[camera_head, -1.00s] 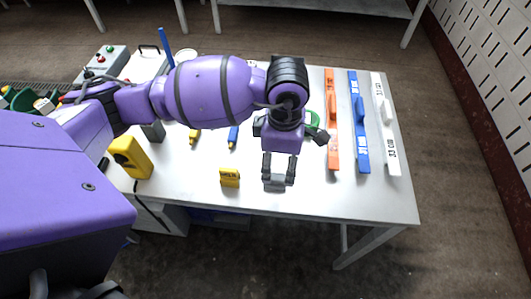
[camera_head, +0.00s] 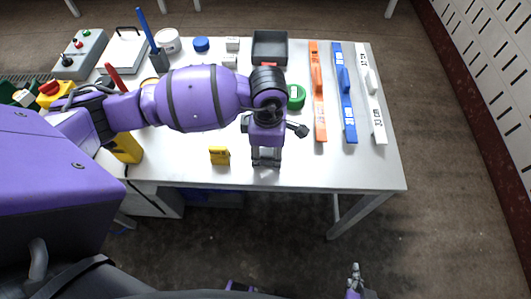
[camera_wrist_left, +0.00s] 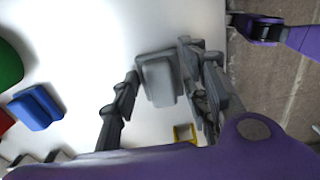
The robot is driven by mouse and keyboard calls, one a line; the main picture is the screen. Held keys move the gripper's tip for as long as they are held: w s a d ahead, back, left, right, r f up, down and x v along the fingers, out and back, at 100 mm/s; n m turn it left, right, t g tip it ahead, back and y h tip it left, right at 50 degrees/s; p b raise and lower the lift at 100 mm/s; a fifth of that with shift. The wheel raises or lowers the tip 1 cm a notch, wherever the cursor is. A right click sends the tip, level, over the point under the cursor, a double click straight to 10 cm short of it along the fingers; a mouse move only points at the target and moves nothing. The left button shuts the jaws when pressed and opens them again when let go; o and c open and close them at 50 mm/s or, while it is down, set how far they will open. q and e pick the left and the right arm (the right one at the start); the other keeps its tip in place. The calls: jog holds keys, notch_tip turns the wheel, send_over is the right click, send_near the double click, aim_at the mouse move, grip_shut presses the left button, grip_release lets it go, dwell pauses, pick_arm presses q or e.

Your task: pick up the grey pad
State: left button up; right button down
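The grey pad (camera_wrist_left: 158,82) is a small block on the white tabletop in the left wrist view. It lies between the fingers of my left gripper (camera_wrist_left: 160,95). There is a gap between it and the left finger; the right finger is close beside it, and I cannot tell if they touch. In the head view my left gripper (camera_head: 266,160) points down near the table's front edge, open, and the pad is hard to make out there. My right gripper (camera_head: 355,282) shows small at the bottom, off the table; its finger state is unclear.
A yellow block (camera_head: 220,155) stands just left of my left gripper. Orange (camera_head: 319,95), blue (camera_head: 345,95) and white (camera_head: 374,105) bars lie on the right of the table (camera_head: 315,172). A green round thing (camera_head: 296,97) and a dark tray (camera_head: 269,48) are behind.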

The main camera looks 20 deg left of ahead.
aim_at(266, 151)
pick_arm(q)
jog(key=c, duration=0.5)
jog(key=shift+r, duration=0.55)
jog(key=r, duration=0.2)
jog(key=shift+a+r, duration=0.25)
jog(key=shift+r, duration=0.05)
jog(key=s+a+r+b, duration=0.1)
jog(key=s+a+r, duration=0.6)
jog(key=a+r, duration=0.2)
jog(key=shift+s+a+r, duration=0.15)
jog(key=shift+s+a, duration=0.15)
jog(key=shift+a, duration=0.85)
